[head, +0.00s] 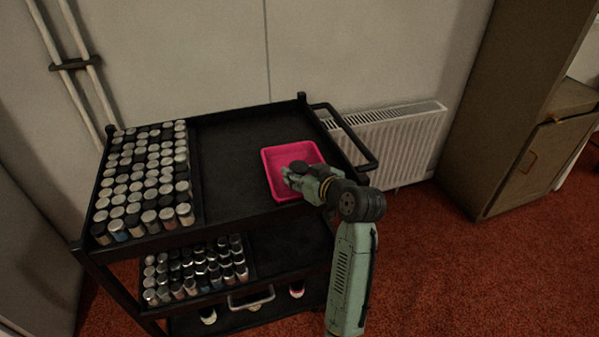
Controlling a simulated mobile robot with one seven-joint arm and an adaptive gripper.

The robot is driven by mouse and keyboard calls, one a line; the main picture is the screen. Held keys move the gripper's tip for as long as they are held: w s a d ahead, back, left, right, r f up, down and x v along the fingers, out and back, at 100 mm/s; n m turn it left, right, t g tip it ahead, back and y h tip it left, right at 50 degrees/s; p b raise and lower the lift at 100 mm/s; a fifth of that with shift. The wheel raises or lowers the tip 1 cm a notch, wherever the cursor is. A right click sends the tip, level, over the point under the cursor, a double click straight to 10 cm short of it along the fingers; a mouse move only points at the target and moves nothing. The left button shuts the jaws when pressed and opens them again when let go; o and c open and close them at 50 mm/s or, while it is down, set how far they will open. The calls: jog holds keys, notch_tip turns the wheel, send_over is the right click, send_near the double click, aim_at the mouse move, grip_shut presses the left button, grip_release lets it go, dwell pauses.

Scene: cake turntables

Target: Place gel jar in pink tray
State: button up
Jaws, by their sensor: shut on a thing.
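The pink tray (270,168) lies on the right part of the cart's black top shelf, with its inside partly hidden by my gripper. My gripper (292,177) reaches in from the right and is over the tray. It is shut on the gel jar (299,167), of which a dark round top shows at the fingers. The rest of the jar is hidden, and I cannot tell whether it touches the tray floor.
Many small jars with silver and black lids (140,185) stand in rows on the left of the top shelf. The shelf's middle (230,160) is bare. A black handle (350,135) and white radiator (400,145) are at the right.

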jog(key=shift+f, duration=0.2)
jog(key=o, duration=1.2)
